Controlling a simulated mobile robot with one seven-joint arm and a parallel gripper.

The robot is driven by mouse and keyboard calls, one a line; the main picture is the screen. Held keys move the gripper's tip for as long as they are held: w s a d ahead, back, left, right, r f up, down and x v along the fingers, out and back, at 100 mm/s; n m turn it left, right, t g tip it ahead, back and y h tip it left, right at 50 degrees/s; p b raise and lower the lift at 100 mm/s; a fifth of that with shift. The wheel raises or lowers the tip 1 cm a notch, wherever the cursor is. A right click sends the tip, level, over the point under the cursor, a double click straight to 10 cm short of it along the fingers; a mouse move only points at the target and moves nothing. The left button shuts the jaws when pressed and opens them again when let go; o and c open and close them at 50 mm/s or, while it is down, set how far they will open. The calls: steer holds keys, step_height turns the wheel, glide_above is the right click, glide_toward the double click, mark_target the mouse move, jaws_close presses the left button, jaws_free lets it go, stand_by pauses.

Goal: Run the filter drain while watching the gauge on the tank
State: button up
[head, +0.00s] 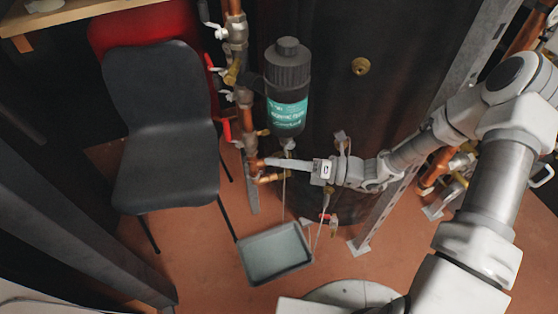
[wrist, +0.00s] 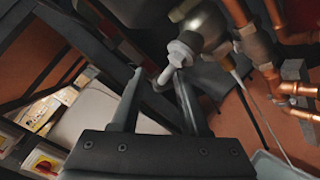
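The filter (head: 287,85) is an upright black canister with a teal label, mounted on copper pipes in front of the dark tank (head: 395,95). A small white drain fitting (wrist: 180,52) with a short lever shows in the wrist view. My gripper (head: 268,162) reaches left just below the filter in the head view. In the wrist view my gripper (wrist: 160,73) has its two fingers apart, with the end of the white lever between or just beyond the tips. I cannot tell whether they touch it. A round brass fitting (head: 360,66) is on the tank; no gauge reading is legible.
A grey drain tray (head: 250,262) lies on the floor below the filter, with thin hoses above it. Copper pipes with red-handled valves (head: 226,130) stand left of the filter. A black chair (head: 165,150) is further left, and a metal post (head: 415,165) stands right of the tank.

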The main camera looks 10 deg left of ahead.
jaws_close()
steer(key=shift+r, duration=0.1)
steer(key=shift+a+r+m+y+p, duration=0.15)
steer(key=shift+r+m+y+p, duration=0.2)
steer(key=shift+m+y+p, duration=0.45)
steer(key=shift+s+r+m+t+y+p, duration=0.1)
steer(key=shift+r+m+t+y+p, duration=0.25)
steer(key=shift+y, duration=0.3)
steer(key=shift+r+m+t+y+p, duration=0.1)
steer(key=shift+m+t+y+p, duration=0.2)
steer(key=shift+m+y, duration=0.3)
steer(key=shift+o, duration=1.1)
jaws_free()
steer(key=w+p+v, duration=0.1)
steer(key=v, duration=1.6)
steer(key=shift+s, duration=0.45)
